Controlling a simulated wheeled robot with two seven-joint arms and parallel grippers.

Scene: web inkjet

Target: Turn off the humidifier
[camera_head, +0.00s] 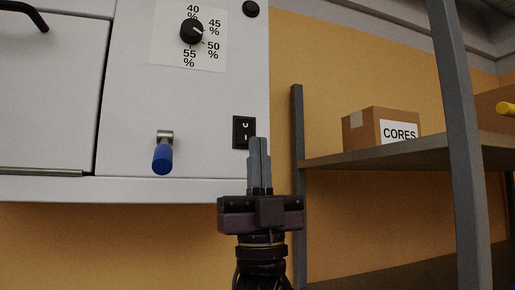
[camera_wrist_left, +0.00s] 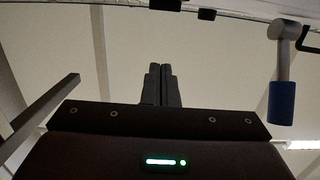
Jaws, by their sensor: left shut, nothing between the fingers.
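The humidifier (camera_head: 215,90) is a white wall cabinet in the head view. Its black rocker switch (camera_head: 243,132), marked with an O-like sign above and an I below, sits at the lower right of the panel. My left gripper (camera_head: 259,141) points up with its fingers shut and empty. Its fingertips appear just below and right of the switch, partly overlapping its lower edge; I cannot tell whether they touch. In the left wrist view the shut fingers (camera_wrist_left: 161,68) point up toward the panel edge. My right gripper is not in view.
A black dial (camera_head: 191,31) with percent marks is higher on the panel. A blue-handled valve (camera_head: 162,158) sticks out left of the switch and shows in the left wrist view (camera_wrist_left: 282,100). A grey shelf rack (camera_head: 297,190) with a CORES box (camera_head: 375,128) stands at right.

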